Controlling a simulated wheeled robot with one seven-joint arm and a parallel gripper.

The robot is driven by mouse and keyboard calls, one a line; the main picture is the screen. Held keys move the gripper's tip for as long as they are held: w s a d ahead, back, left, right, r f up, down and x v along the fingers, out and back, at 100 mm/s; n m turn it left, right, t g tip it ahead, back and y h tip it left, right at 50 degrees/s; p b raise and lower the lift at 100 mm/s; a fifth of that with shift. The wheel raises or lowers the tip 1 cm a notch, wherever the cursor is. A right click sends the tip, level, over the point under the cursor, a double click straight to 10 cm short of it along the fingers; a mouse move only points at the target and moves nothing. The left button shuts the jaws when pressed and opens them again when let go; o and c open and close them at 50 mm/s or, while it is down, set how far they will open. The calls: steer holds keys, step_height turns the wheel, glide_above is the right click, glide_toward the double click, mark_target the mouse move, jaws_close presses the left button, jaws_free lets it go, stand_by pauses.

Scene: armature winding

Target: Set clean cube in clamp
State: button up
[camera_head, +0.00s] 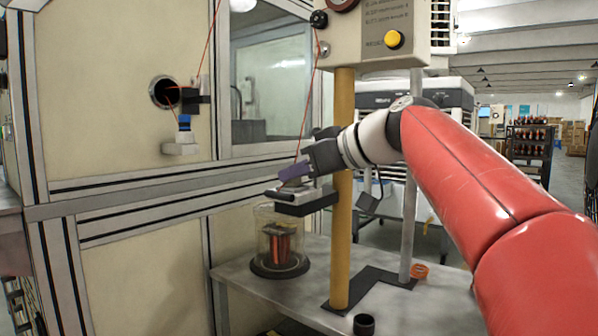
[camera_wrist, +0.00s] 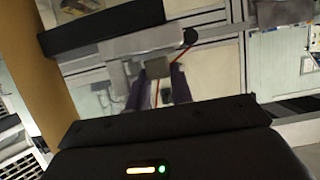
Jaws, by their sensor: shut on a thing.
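My gripper (camera_head: 294,172), with purple fingers, is just above the clamp (camera_head: 318,203), a grey metal piece on a black arm beside the yellow column. In the wrist view the purple fingers (camera_wrist: 158,86) are shut on a small grey-brown cube (camera_wrist: 158,66). The cube lies over or against the grey metal plate of the clamp (camera_wrist: 120,50); I cannot tell whether it touches. The cube is mostly hidden by the fingers in the head view. A thin red wire (camera_head: 307,95) runs from above down to the fingertips.
A glass jar (camera_head: 268,232) with a copper-red part inside stands below the clamp on the metal table (camera_head: 400,318). The yellow column (camera_head: 343,240) stands close to my gripper. A black ring (camera_head: 364,324) and an orange ring (camera_head: 419,271) lie on the table.

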steer(key=shift+f, duration=0.2)
steer(key=o, duration=1)
steer(key=shift+s, duration=0.1)
steer(key=shift+d+r, duration=0.1)
